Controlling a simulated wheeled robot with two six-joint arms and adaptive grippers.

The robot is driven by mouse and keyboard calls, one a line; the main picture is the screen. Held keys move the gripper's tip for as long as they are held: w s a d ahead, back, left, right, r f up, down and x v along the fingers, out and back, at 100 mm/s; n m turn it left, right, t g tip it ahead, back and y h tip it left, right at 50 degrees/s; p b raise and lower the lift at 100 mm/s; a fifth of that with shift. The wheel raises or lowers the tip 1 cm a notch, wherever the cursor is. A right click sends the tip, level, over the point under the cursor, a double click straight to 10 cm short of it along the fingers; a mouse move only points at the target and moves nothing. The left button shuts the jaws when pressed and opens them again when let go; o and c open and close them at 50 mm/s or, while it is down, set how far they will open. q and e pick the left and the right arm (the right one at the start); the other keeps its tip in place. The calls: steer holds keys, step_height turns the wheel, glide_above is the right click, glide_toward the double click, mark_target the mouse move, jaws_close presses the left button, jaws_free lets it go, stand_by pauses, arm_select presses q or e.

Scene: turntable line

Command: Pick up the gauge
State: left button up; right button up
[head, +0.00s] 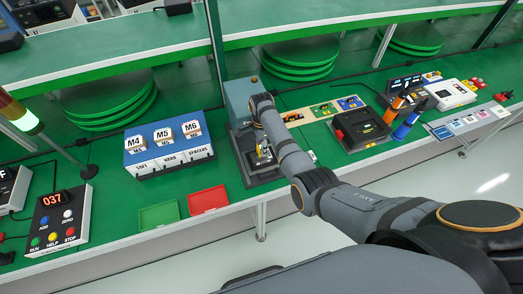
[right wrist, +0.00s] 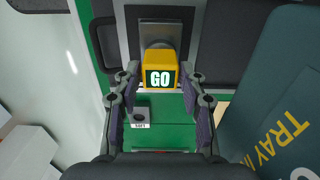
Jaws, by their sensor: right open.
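The gauge (right wrist: 160,78) is a yellow block marked GO, in the upper middle of the right wrist view. It stands in front of a grey metal plate and cylinder (right wrist: 158,40). My right gripper (right wrist: 159,98) is open, with one finger to the left and one to the right of the gauge; I cannot tell whether they touch it. In the head view my right gripper (head: 263,152) is over the dark base of the grey-blue machine, and mostly hides what is there. My left gripper does not show.
A small labelled grey block (right wrist: 140,115) lies below the gauge in the right wrist view. Green (head: 159,215) and red (head: 208,200) trays lie left of the machine. A blue-and-white M4/M5/M6 bin box (head: 168,144) stands behind them. A black tray fixture (head: 360,129) stands to the right.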

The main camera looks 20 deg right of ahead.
jaws_close()
steer(key=shift+r, duration=0.1)
stand_by(0.3)
